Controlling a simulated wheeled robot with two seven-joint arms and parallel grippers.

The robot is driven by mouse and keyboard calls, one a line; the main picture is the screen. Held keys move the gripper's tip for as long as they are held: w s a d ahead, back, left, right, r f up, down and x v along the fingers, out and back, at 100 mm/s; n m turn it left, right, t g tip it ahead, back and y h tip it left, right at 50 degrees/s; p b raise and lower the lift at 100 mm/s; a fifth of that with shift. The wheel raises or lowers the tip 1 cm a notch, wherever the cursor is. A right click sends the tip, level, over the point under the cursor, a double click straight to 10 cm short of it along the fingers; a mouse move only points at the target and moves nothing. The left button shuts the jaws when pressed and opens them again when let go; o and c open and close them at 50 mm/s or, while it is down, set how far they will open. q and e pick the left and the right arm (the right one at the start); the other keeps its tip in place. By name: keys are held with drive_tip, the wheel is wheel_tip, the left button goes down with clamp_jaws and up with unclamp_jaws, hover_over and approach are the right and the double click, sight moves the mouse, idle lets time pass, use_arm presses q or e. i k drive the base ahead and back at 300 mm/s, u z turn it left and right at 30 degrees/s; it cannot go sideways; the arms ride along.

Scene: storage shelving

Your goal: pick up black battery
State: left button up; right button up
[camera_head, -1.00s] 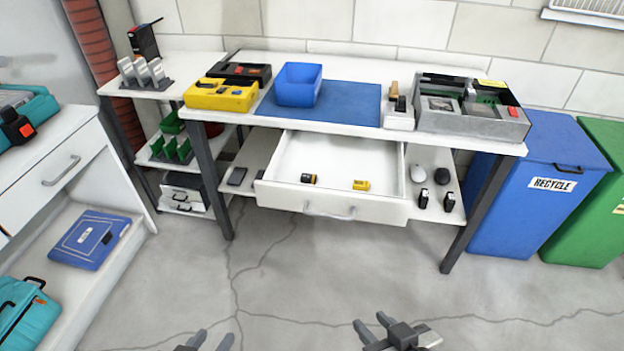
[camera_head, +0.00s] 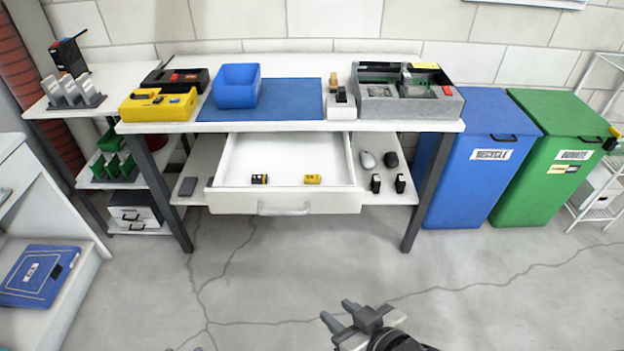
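A small black battery with a yellow-orange end (camera_head: 259,179) lies in the left part of the open white drawer (camera_head: 284,202) under the workbench. A yellow battery-like block (camera_head: 312,179) lies to its right in the same drawer. My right gripper (camera_head: 338,311) is at the bottom of the view, over the floor and well apart from the drawer. Its two fingers are spread with nothing between them. My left gripper does not show now.
The workbench (camera_head: 338,127) carries a blue bin (camera_head: 236,86), a yellow case (camera_head: 158,104) and a grey device box (camera_head: 407,104). Small black items (camera_head: 376,183) sit on the lower shelf right of the drawer. A blue recycle bin (camera_head: 478,190) and a green bin (camera_head: 545,195) stand right. The floor in front is clear.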

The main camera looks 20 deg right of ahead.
sight(256, 178)
drive_tip(key=z, duration=1.15)
drive_tip(key=i, duration=0.75)
drive_tip(key=u, duration=1.75)
drive_tip(key=i, duration=0.5)
drive_tip(key=z, duration=0.05)
